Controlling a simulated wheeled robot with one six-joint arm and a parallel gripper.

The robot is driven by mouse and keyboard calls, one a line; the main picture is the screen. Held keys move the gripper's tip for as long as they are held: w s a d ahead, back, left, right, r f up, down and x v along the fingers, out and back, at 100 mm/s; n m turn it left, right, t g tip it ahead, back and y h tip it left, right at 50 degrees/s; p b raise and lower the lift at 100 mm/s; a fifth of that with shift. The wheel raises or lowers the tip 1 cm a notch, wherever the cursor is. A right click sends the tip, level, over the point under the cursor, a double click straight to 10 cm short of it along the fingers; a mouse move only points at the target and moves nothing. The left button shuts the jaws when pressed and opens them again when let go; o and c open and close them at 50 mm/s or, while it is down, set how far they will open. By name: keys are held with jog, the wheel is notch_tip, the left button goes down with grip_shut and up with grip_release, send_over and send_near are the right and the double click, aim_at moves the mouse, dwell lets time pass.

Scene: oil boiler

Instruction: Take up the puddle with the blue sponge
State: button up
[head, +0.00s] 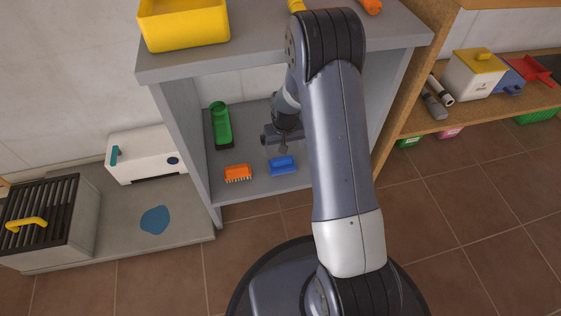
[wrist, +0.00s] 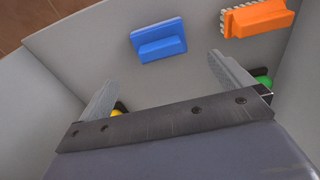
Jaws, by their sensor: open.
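The blue sponge (head: 284,165), a flat block with a raised grip, lies on the lower shelf of the grey cabinet, near its front edge. In the wrist view the blue sponge (wrist: 160,42) lies beyond my fingertips, roughly between their lines. My gripper (head: 283,147) is inside the cabinet, close to the sponge; the arm partly hides this area. In the wrist view my gripper (wrist: 162,70) is open, with nothing between its fingers. The puddle (head: 155,220) is a flat blue patch on the grey slab at the left, outside the cabinet.
An orange brush (head: 238,173) lies left of the sponge, and a green tool (head: 221,125) lies farther back. Cabinet side walls (head: 180,140) flank the shelf. A white box (head: 145,155) and a slatted box (head: 45,220) stand around the puddle. The tiled floor at right is clear.

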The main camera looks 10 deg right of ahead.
aim_at(282, 158)
jog(key=f+b, duration=0.2)
jog(key=f, duration=0.1)
jog(key=w+f+b, duration=0.1)
jog(key=f+b, duration=0.1)
jog(key=f, duration=0.2)
jog(key=f+b, duration=0.1)
jog(key=f, duration=0.3)
jog(key=shift+w+b, duration=0.3)
jog(key=shift+b, duration=0.1)
jog(key=shift+r, duration=0.1)
jog(key=shift+c, duration=0.2)
jog(key=c, duration=0.8)
